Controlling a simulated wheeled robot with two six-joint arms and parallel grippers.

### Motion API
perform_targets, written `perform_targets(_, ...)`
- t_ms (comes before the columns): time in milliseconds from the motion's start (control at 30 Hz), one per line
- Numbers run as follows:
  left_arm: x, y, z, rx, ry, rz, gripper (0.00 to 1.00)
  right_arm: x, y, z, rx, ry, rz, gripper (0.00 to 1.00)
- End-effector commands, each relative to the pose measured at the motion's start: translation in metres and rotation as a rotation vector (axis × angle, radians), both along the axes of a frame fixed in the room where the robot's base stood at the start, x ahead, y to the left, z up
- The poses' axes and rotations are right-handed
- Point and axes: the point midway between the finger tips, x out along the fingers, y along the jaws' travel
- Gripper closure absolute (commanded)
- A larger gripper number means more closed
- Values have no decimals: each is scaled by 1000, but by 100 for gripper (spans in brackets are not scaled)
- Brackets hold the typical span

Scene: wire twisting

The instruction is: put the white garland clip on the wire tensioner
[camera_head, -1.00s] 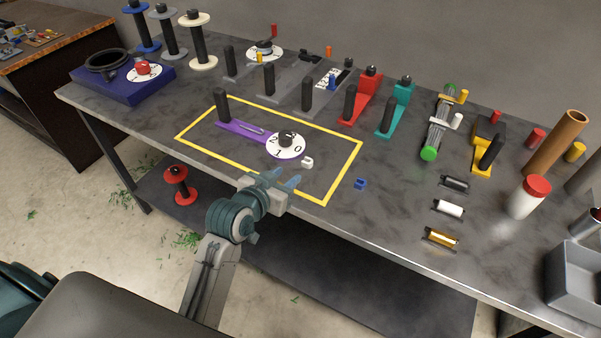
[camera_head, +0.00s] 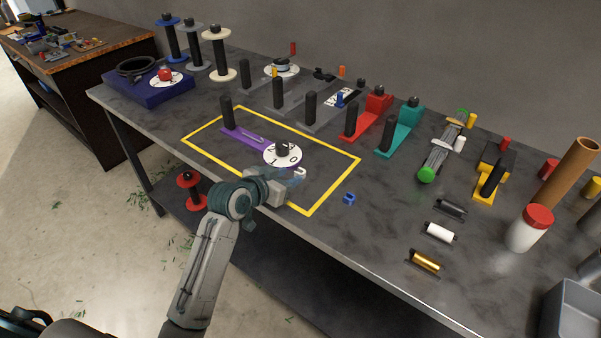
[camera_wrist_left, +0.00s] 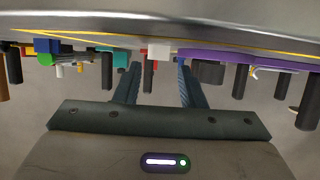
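The small white clip (camera_head: 300,172) lies on the table inside the yellow outline, right of the numbered white dial. My left gripper (camera_head: 288,179) is low over the table beside it, fingers towards the clip. In the left wrist view, which looks upside down, the fingers (camera_wrist_left: 158,80) are apart and the white clip (camera_wrist_left: 159,50) shows between them, near the tips, touching neither. A purple tool (camera_head: 243,138) with a black upright post and the dial (camera_head: 282,155) sits inside the outline; it may be the wire tensioner, but no label shows. My right gripper is not in view.
A blue clip (camera_head: 349,198) lies just right of the yellow outline (camera_head: 336,186). Red (camera_head: 365,118) and teal (camera_head: 401,128) tools with black posts stand behind. Small rollers (camera_head: 440,232) lie to the right. The outline's front right is mostly clear.

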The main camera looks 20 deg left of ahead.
Motion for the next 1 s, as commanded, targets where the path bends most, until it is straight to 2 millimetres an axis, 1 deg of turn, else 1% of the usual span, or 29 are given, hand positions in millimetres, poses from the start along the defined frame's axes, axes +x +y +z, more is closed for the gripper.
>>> perform_targets(33, 7, -4, 0, -4, 2, 0, 64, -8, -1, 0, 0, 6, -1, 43)
perform_targets(133, 19, -10, -4, -4, 1, 1, 64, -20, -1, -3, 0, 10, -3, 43)
perform_targets(200, 28, -13, -9, -1, 2, 1, 64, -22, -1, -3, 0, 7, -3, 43)
perform_targets(300, 36, -16, -13, -2, 1, 1, 64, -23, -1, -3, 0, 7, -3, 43)
perform_targets(567, 38, -17, -15, 0, 0, 1, 64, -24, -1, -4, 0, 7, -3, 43)
perform_targets(600, 38, -17, -15, 0, 0, 1, 68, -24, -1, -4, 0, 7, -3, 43)
perform_targets(733, 38, -17, -15, 0, 0, 1, 93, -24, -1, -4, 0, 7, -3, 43)
perform_targets(767, 38, -17, -15, 0, 0, 1, 97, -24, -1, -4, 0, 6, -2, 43)
perform_targets(867, 38, -17, -15, 0, 0, 1, 97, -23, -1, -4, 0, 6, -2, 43)
perform_targets(900, 38, -17, -15, 0, 0, 1, 100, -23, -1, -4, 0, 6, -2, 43)
perform_targets(1000, 38, -17, -15, 0, 0, 1, 100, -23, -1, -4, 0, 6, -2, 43)
